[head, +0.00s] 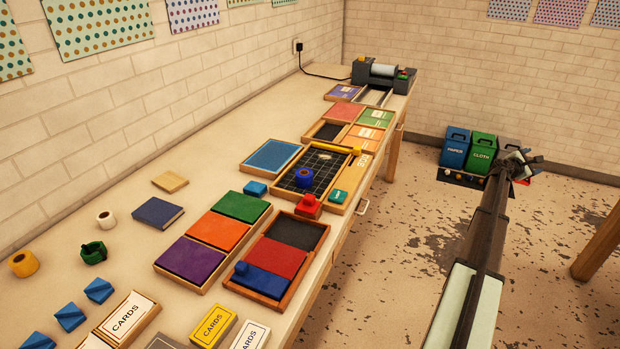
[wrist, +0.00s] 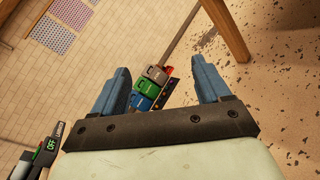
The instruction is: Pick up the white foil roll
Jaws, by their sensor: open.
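The white foil roll (head: 106,219) sits on the long table at the left of the head view, between a yellow roll (head: 23,264) and a dark blue book (head: 158,212). A green roll (head: 93,252) is just in front of it. My gripper (head: 527,168) is far to the right, above the floor beyond the table's edge. In the wrist view my gripper (wrist: 165,85) is open, with its two blue fingers apart and nothing between them. The white roll is not in the wrist view.
The table (head: 215,130) also bears a dark blue roll (head: 304,178), colored trays (head: 215,240), blue blocks (head: 98,290) and card boxes (head: 130,317). A dark machine (head: 384,73) stands at its far end. Bins (head: 455,147) stand on the floor by the wall. Bare tabletop surrounds the white roll.

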